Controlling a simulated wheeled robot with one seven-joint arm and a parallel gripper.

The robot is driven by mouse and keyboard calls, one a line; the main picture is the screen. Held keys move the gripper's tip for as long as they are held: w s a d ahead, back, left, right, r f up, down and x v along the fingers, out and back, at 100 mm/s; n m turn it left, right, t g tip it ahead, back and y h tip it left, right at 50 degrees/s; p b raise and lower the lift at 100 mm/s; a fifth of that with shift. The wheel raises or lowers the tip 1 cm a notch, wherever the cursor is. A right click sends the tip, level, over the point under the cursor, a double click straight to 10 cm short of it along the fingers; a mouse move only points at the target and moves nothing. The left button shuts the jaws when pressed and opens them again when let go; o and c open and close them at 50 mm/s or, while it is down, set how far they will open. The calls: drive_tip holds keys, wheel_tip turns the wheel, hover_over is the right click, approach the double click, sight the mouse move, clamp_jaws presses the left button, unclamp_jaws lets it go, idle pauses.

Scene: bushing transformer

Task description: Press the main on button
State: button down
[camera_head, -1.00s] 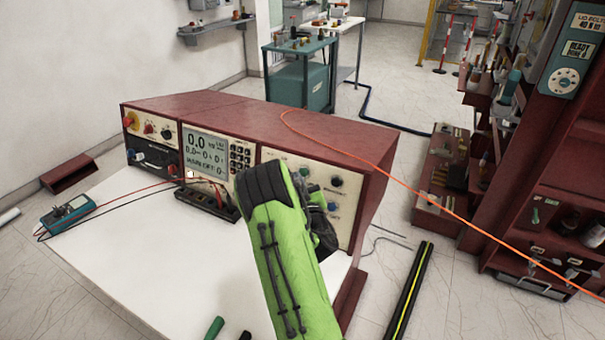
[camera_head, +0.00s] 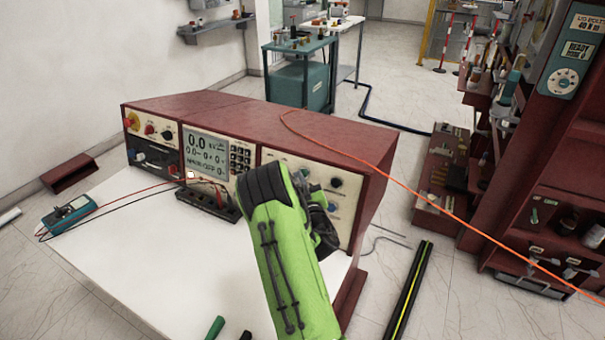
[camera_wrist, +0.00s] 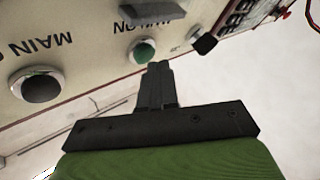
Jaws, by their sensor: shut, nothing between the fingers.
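My gripper (camera_wrist: 158,68) is shut and empty in the wrist view. Its fingertips are just below and right of a green button (camera_wrist: 143,51) in a pale ring on the cream panel; whether they touch it I cannot tell. The label by this button is upside down and partly readable, ending in "ON". Farther left is a larger, dark-faced button (camera_wrist: 41,86) with some green, beside a label reading "MAIN O", cut off by the frame. In the head view, my green arm hides the fingers and part of the right-hand panel of the red console (camera_head: 240,115).
A dark knob (camera_wrist: 205,43) stands out right of the green button, near the fingertips. An orange cable (camera_head: 345,150) runs over the console's top. The white tabletop (camera_head: 140,240) before the console is mostly clear, with a blue meter (camera_head: 68,211) and test leads at left.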

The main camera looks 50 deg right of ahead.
drive_tip(key=shift+w+d+f+p, duration=0.1)
drive_tip(key=shift+w+d+p, duration=0.05)
drive_tip(key=shift+d+p, duration=0.25)
idle(0.6)
drive_tip(key=shift+a, duration=0.1)
drive_tip(key=shift+s+a+r+b, duration=0.2)
drive_tip(key=shift+s+a+b, duration=0.05)
drive_tip(key=shift+a+b, duration=0.45)
